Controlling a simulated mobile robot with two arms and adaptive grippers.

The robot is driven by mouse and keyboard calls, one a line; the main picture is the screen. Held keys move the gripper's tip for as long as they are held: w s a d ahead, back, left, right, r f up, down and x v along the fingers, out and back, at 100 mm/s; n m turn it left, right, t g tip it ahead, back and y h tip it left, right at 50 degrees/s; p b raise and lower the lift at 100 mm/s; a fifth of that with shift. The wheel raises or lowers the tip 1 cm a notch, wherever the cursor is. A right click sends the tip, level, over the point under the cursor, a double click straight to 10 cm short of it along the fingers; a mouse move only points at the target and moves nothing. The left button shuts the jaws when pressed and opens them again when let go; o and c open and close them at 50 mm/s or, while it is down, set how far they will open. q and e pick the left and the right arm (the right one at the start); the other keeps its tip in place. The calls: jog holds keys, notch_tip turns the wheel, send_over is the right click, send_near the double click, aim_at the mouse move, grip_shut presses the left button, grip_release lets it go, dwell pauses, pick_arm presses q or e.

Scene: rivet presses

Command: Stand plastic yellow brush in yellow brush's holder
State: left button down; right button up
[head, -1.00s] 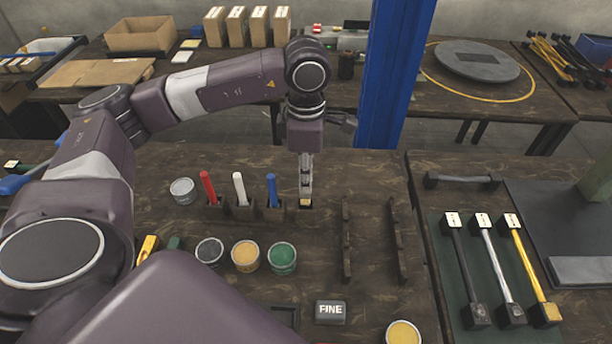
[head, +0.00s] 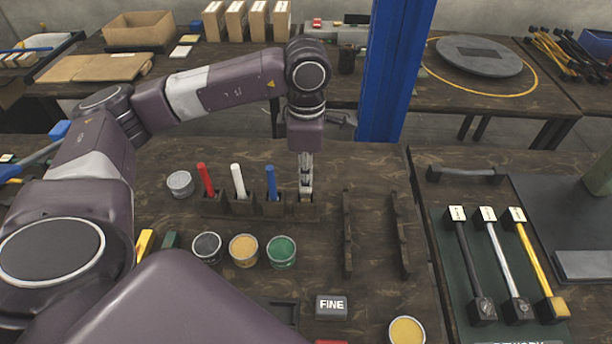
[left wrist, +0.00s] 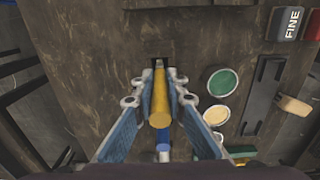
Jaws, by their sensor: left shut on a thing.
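My left gripper (head: 306,190) points straight down over the right end of a row of dark brush holders. It is shut on the yellow brush (left wrist: 160,105), whose handle shows between the two fingers in the left wrist view. In the head view the fingers hide the brush. The fingertips are at the top of the rightmost holder (head: 306,213), the yellow brush's place in the row. I cannot tell how deep the brush's lower end sits in it. My right gripper is not in view.
A blue brush (head: 271,182), a white brush (head: 238,181) and a red brush (head: 205,179) stand in the holders to the left. Open paint cans, including a green one (head: 281,252), stand in front. Two dark notched racks (head: 347,235) lie to the right.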

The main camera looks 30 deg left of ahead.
pick_arm(q)
jog(key=shift+f+b, duration=1.4)
jog(key=shift+f, duration=0.15)
jog(key=c, duration=1.8)
grip_release()
jog(key=shift+c, duration=0.2)
jog(key=shift+r, duration=0.35)
notch_tip(320, 180, up, 11)
jog(key=shift+r, duration=0.2)
